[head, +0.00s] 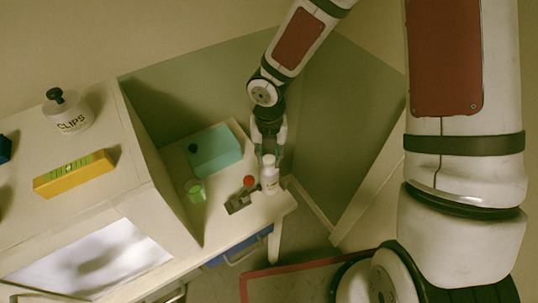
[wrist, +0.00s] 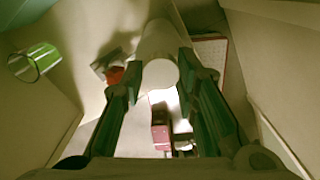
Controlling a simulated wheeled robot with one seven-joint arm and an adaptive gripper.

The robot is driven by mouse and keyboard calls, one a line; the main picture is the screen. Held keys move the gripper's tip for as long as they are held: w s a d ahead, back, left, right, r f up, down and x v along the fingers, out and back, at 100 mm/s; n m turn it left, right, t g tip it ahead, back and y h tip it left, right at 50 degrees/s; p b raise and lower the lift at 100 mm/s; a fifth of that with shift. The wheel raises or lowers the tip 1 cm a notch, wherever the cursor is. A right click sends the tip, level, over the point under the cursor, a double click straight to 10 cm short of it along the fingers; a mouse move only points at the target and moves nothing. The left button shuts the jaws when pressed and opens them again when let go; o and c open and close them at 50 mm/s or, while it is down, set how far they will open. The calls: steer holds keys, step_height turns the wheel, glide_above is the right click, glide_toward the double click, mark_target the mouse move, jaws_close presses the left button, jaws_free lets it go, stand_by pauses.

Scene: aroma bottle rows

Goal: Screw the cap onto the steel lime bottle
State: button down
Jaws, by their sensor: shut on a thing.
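A white bottle (head: 270,183) with a small unreadable mark stands upright near the front right corner of the lower counter. A white round cap (head: 268,160) is at its top, and I cannot tell whether it is seated. My gripper (head: 269,152) comes down from above and is shut on the white cap. In the wrist view the cap's round end (wrist: 162,75) shows between the two dark fingertips (wrist: 161,68), with a pale cylinder behind it. No steel colour or lime label can be made out on the bottle.
Left of the bottle is a red-topped piece (head: 248,182) at a dark holder (head: 240,201). A green cup-like cylinder (head: 196,190) and a teal box (head: 213,150) stand farther left. The counter's edge is close on the right. A clips jar (head: 70,115) sits on the raised desk.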

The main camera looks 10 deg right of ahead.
steer(key=m, duration=0.5)
steer(key=shift+d, duration=0.1)
steer(key=m, duration=0.3)
steer(key=shift+p, duration=0.35)
steer(key=m, duration=0.3)
steer(key=shift+s, duration=0.1)
steer(key=m+p, duration=0.1)
steer(key=m, duration=0.3)
steer(key=c, duration=1.3)
jaws_free()
steer(key=shift+c, duration=0.2)
